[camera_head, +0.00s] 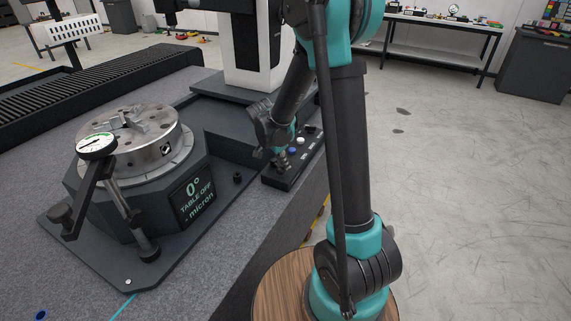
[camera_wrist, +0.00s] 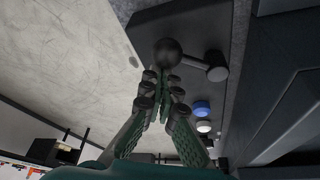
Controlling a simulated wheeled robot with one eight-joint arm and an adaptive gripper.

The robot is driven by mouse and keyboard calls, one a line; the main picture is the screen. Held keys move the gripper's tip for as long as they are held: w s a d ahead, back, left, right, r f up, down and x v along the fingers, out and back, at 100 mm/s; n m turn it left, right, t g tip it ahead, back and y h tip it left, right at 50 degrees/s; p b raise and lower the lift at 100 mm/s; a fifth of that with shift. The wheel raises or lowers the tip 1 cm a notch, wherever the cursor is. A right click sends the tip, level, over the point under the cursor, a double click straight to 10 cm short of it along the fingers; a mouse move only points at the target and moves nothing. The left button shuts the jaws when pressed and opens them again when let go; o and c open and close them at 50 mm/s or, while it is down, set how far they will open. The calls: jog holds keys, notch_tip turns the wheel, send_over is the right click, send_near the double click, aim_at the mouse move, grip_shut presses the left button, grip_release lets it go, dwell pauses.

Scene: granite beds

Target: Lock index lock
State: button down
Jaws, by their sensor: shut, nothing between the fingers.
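A dark control box (camera_head: 272,180) sits at the edge of the granite bed. My gripper (camera_head: 283,163) is over its near end, shut and empty. In the wrist view my gripper (camera_wrist: 164,78) has its fingertips right at a black ball knob (camera_wrist: 168,52); I cannot tell if they touch. No label shows which part is the index lock. A rotary table (camera_head: 130,150) stands to the left, its display (camera_head: 195,200) reading 0° and TABLE OFF.
A blue button (camera_wrist: 202,108) and a white button (camera_wrist: 204,127) sit on the box. A small black knob (camera_head: 238,178) stands between table and box. The floor at right is open.

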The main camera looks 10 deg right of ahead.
jog(key=shift+d, duration=0.1)
jog(key=shift+w+d, duration=0.15)
jog(key=shift+d, duration=0.15)
jog(key=d, duration=0.1)
jog(key=w+d, duration=0.1)
jog(key=shift+d+r, duration=0.3)
jog(key=shift+r, duration=0.05)
jog(key=v, duration=1)
jog(key=shift+w, duration=0.1)
jog(key=s+d+f+n+t+y, duration=0.1)
jog(key=s+d+f+n, duration=0.2)
jog(key=s+n, duration=0.3)
jog(key=s+d+f+n+t+y, duration=0.1)
jog(key=s+n, duration=0.6)
jog(key=s, duration=0.9)
notch_tip(320, 180, down, 3)
jog(key=shift+s+d+f+t+y, duration=0.25)
jog(key=shift+d+y, duration=0.55)
jog(key=shift+d, duration=0.4)
